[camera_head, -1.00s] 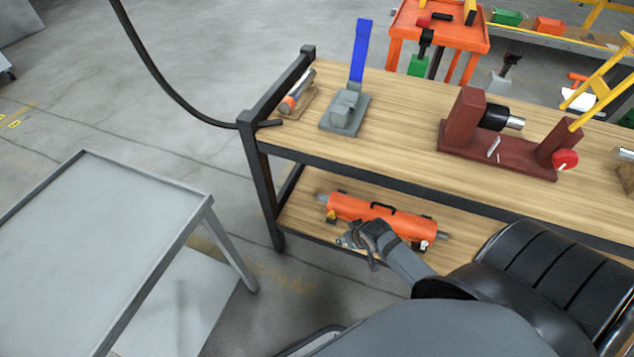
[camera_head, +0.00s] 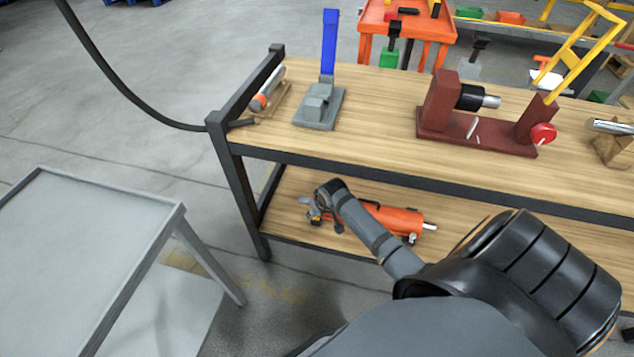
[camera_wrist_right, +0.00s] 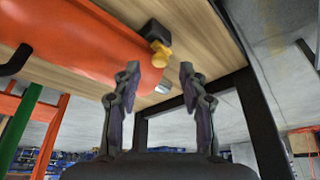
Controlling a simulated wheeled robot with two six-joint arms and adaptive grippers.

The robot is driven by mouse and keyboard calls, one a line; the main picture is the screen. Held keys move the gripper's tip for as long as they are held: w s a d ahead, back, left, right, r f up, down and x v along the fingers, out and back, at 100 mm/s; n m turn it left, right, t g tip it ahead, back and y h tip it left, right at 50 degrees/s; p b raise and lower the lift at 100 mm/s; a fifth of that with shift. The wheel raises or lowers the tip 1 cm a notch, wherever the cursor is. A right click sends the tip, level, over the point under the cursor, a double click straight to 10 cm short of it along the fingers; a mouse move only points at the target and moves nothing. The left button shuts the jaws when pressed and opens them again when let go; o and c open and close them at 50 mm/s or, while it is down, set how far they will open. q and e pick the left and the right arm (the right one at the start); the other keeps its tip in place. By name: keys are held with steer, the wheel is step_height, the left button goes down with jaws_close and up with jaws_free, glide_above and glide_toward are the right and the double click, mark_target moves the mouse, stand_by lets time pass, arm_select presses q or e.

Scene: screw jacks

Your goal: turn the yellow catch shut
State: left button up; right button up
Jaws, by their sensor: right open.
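The orange cylinder (camera_head: 400,219) lies on the lower shelf of the bench, and my right arm covers its left part in the head view. The yellow catch (camera_wrist_right: 160,49) shows in the right wrist view beside a dark block, near one end of the orange cylinder (camera_wrist_right: 75,40). In the head view this catch is hidden or too small to tell. My right gripper (camera_wrist_right: 160,77) is open, with nothing between its fingers. The catch appears just beyond the gap between the fingertips, apart from them. In the head view the right gripper (camera_head: 318,206) is at the cylinder's left end. My left gripper is out of view.
The bench's wooden top (camera_head: 385,110) is above the lower shelf, with a dark front rail. On it stand a grey block with a blue lever (camera_head: 328,45) and a dark red jack (camera_head: 480,135). A grey table (camera_head: 80,260) stands at left, with open floor between.

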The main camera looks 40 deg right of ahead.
steer(key=shift+x, duration=0.8)
steer(key=shift+w+f+b, duration=0.15)
steer(key=shift+f+b, duration=0.2)
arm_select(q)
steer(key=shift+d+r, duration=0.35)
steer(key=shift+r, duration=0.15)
arm_select(e)
steer(key=shift+c, duration=0.5)
jaws_close()
